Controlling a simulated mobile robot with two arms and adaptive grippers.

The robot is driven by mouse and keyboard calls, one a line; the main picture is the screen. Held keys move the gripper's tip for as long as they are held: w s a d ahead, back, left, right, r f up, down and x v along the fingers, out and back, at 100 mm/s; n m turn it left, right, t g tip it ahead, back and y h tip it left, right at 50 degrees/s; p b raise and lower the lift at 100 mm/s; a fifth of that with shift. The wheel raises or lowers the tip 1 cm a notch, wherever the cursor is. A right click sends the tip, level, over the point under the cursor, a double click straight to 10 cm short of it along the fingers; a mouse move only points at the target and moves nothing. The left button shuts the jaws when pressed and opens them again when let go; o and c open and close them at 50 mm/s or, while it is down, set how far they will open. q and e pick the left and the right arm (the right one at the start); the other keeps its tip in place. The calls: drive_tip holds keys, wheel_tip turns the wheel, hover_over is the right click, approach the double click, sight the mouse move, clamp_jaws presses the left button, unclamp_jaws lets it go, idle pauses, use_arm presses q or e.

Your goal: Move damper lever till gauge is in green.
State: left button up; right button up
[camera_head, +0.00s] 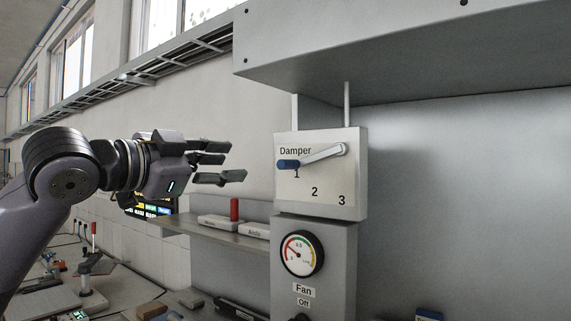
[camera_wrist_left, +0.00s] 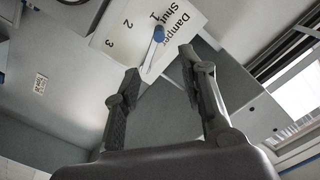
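The damper lever (camera_head: 322,154) is a metal bar with a blue handle (camera_head: 288,164) on the white damper panel (camera_head: 325,185). The handle points left, beside the "1" mark. In the left wrist view the blue handle (camera_wrist_left: 158,34) shows beyond and between the fingertips. The round gauge (camera_head: 302,254) sits below the panel; its needle appears to point upper left, and its exact zone is too small to tell. My left gripper (camera_head: 236,162) is open and empty, left of the handle and apart from it. It also shows open in the left wrist view (camera_wrist_left: 158,62). My right gripper is not in view.
A grey hood (camera_head: 400,50) overhangs the panel. A shelf (camera_head: 215,234) with labelled blocks and a red cylinder (camera_head: 234,209) lies below my left gripper. A fan label (camera_head: 303,289) is under the gauge. The space between gripper and handle looks clear.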

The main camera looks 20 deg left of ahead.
sight(277, 164)
use_arm(q)
drive_tip(key=p+x, duration=0.6)
drive_tip(key=x, duration=1)
drive_tip(key=shift+w, duration=0.1)
drive_tip(key=shift+w+d+f+p, duration=0.1)
drive_tip(key=shift+w+d+p, duration=0.1)
drive_tip(key=shift+w+p, duration=0.25)
drive_tip(key=shift+c, duration=0.5)
clamp_jaws()
